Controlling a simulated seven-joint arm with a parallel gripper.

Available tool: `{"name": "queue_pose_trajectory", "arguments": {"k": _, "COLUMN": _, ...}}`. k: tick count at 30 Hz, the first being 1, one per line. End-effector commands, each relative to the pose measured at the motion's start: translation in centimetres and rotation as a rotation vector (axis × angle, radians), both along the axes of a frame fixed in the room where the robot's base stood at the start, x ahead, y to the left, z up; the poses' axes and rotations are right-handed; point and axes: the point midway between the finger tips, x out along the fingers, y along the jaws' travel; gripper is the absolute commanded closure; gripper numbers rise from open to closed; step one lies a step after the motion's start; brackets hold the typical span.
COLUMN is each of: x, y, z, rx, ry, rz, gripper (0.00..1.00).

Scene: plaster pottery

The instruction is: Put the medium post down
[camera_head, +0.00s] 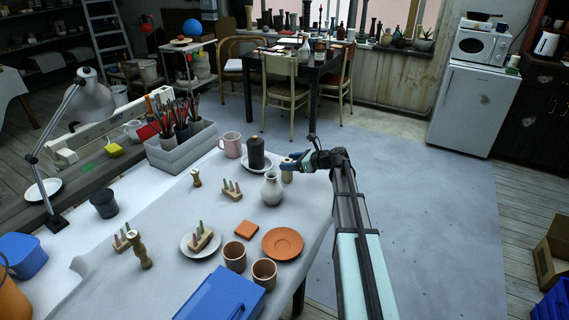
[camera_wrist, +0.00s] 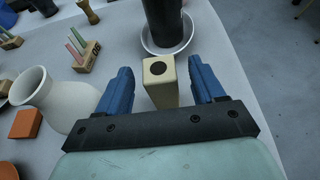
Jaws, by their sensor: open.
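A pale square wooden post (camera_wrist: 161,82) with a dark round spot on top stands upright on the table between my gripper's fingers in the wrist view; it seems to be the medium post. In the head view it (camera_head: 287,175) is partly hidden behind my gripper (camera_head: 291,163), near the table's right edge. My blue-fingered gripper (camera_wrist: 163,88) is open, with a visible gap between the post and each finger. The post's lower part is hidden by the gripper in the wrist view.
A white vase (camera_head: 271,189) stands close to the left of the post. A dark bottle (camera_head: 256,153) on a white saucer (camera_head: 266,168) is just behind. A pegged wooden block (camera_head: 232,192), orange plate (camera_head: 282,244) and brown cups (camera_head: 264,273) are nearby. The table edge is close on the right.

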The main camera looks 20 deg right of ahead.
Motion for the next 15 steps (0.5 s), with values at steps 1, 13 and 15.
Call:
{"name": "queue_pose_trajectory", "arguments": {"k": 1, "x": -0.9, "y": -0.7, "z": 0.5, "rx": -0.001, "ry": -0.001, "rz": -0.003, "gripper": 0.32}}
{"name": "queue_pose_trajectory", "arguments": {"k": 13, "x": -4.8, "y": -4.7, "z": 2.8, "rx": -0.001, "ry": -0.001, "rz": -0.001, "gripper": 0.32}}
{"name": "queue_pose_trajectory", "arguments": {"k": 15, "x": -5.1, "y": -5.1, "z": 3.0, "rx": -0.001, "ry": -0.001, "rz": -0.001, "gripper": 0.32}}
